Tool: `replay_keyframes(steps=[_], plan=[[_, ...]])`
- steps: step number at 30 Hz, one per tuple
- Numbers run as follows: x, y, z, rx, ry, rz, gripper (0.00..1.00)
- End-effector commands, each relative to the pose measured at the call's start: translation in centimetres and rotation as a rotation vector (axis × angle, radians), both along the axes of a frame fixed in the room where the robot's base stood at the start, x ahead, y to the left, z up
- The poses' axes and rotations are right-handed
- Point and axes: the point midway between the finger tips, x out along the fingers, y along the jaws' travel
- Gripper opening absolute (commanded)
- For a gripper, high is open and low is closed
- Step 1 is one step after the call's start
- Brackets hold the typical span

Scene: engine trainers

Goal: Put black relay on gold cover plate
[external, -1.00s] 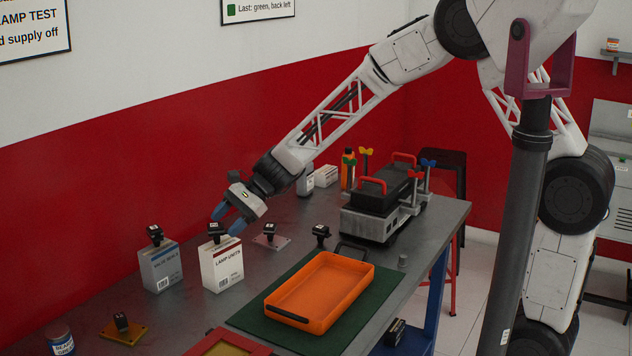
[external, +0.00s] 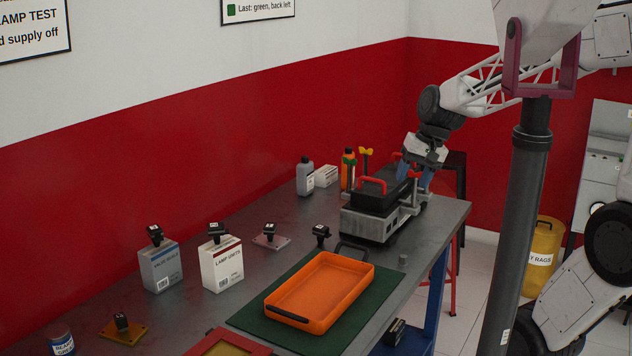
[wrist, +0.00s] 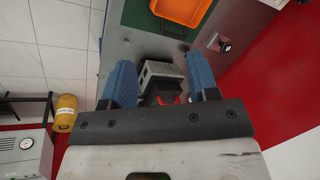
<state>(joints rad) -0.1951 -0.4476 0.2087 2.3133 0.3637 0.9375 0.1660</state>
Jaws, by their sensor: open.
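Several small black relay-like blocks stand on the bench; which one is the black relay I cannot tell. Others sit on a grey box (external: 155,233), on the lamp units box (external: 216,231), on a pinkish plate (external: 270,229) and on a flat gold plate (external: 135,335) at the front left. That last block (external: 121,321) rests on the gold plate. My gripper (external: 416,180) is open, pointing down at the engine trainer at the bench's far end, its blue fingers either side of it in the wrist view.
The engine trainer (external: 368,222) has red handles and coloured wing-nut posts. An orange tray (external: 320,292) lies on a green mat (external: 248,318). A red frame with a gold inside (external: 228,346) is at the front edge. Bottles and a white box (external: 326,176) stand behind.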

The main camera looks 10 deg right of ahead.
Motion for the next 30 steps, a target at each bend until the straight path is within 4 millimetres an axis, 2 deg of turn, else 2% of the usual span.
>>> replay_keyframes(steps=[1,6,12,18,30], plan=[[-1.3,-2.0,0.3,-0.036,-0.027,0.006,0.54],[-5.3,-7.6,0.2,-0.170,-0.096,0.052,0.54],[-9.0,-11.9,-0.1,-0.294,-0.141,0.090,0.54],[-10.5,-13.4,-0.3,-0.347,-0.154,0.107,0.54],[-10.6,-13.5,-0.3,-0.350,-0.154,0.109,0.54]])
